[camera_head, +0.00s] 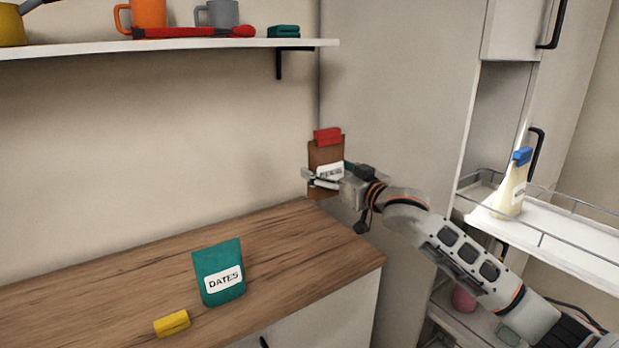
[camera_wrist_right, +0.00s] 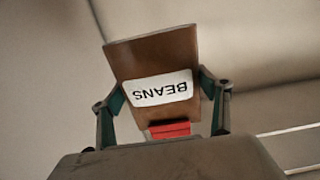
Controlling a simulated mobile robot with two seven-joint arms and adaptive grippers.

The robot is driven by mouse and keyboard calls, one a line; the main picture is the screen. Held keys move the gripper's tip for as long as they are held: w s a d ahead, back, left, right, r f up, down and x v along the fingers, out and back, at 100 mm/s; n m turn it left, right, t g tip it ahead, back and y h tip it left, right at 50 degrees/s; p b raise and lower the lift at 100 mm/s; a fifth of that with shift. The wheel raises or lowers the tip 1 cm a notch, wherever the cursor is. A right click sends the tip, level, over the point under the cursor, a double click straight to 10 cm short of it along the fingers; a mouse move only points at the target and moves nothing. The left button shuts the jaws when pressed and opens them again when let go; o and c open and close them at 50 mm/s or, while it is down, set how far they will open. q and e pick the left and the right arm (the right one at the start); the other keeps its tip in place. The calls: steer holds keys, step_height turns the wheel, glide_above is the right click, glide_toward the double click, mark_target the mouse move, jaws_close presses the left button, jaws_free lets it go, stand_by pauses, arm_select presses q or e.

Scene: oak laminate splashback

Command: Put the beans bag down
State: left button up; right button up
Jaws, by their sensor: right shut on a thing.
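The beans bag (camera_head: 318,158) is brown with a white label and a red clip (camera_head: 327,136) on its top. My right gripper (camera_head: 322,180) is shut on the bag, near the back right end of the wooden counter (camera_head: 130,280). Whether the bag's bottom touches the counter is hard to tell. In the right wrist view the beans bag (camera_wrist_right: 155,58) sits between the two fingers of the right gripper (camera_wrist_right: 162,100), with the label reading BEANS upside down and the red clip towards the palm. My left gripper is not in view.
A teal dates bag (camera_head: 218,272) stands on the counter, with a yellow clip (camera_head: 172,323) lying in front of it. A shelf (camera_head: 170,46) with mugs hangs above. At the right, a pull-out rack (camera_head: 560,235) holds a pale bag with a blue clip (camera_head: 522,156). The counter's right part is clear.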

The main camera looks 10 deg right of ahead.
steer(key=s+a+f, duration=0.3)
steer(key=s+f, duration=0.3)
steer(key=s, duration=0.1)
steer(key=s+a+f, duration=0.4)
steer(key=s+f, duration=0.2)
steer(key=s, duration=0.1)
steer(key=s+d+f+m+h, duration=0.2)
steer(key=s+d+f+h, duration=0.1)
steer(key=s, duration=0.6)
steer(key=s+d+f+m+t+h, duration=0.1)
steer(key=s+d+f+m+h, duration=0.1)
steer(key=s+d, duration=0.4)
steer(key=s+f+h, duration=0.1)
steer(key=s, duration=0.2)
steer(key=shift+f, duration=0.4)
